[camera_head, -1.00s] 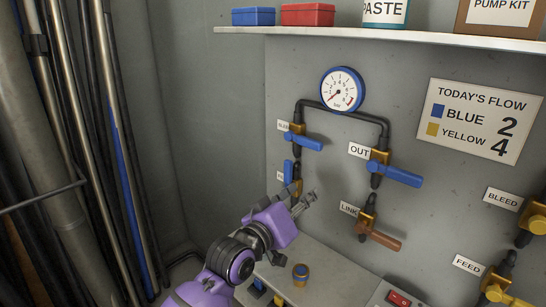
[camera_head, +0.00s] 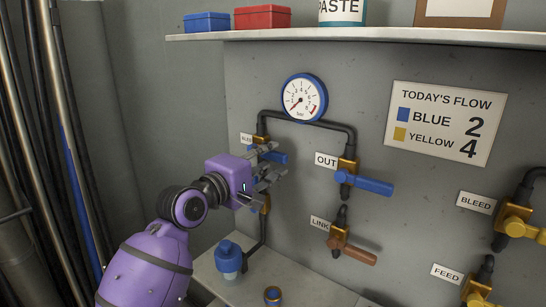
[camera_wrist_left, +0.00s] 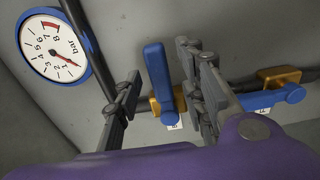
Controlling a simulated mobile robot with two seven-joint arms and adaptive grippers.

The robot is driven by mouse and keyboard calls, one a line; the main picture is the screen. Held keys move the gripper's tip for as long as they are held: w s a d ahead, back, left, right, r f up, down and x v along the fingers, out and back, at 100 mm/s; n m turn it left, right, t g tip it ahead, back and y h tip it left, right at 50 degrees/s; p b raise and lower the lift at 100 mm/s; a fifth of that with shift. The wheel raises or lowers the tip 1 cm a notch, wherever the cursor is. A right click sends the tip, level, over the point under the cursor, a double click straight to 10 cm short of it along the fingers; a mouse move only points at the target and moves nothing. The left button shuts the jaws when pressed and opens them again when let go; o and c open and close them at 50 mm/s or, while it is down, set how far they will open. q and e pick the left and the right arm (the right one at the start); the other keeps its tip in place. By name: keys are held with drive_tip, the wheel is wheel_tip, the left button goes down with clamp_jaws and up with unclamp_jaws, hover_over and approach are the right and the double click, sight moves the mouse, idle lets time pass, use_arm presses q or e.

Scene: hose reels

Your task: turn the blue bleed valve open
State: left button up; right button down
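The blue bleed valve handle (camera_head: 281,158) sits on the left pipe under the gauge and points right, across the pipe. In the head view my left gripper (camera_head: 272,165) is at this valve, with one finger above and one below the handle, hiding part of it. The left wrist view shows the blue bleed handle (camera_wrist_left: 158,75) and its brass body (camera_wrist_left: 155,105) between the open fingers. The BLEED label (camera_head: 247,138) is partly hidden. My right gripper is not in view.
The blue feed handle (camera_wrist_left: 270,98) lies along the pipe just beyond the right finger. The pressure gauge (camera_head: 304,97) is above. The blue OUT handle (camera_head: 370,186) and brown LINK handle (camera_head: 358,256) are to the right. A blue-capped container (camera_head: 230,258) stands on the ledge below.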

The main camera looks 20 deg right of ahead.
use_arm(q)
drive_tip(key=shift+x, duration=1)
drive_tip(key=shift+w+d, duration=0.1)
drive_tip(key=shift+w, duration=0.05)
drive_tip(key=c, duration=0.8)
clamp_jaws()
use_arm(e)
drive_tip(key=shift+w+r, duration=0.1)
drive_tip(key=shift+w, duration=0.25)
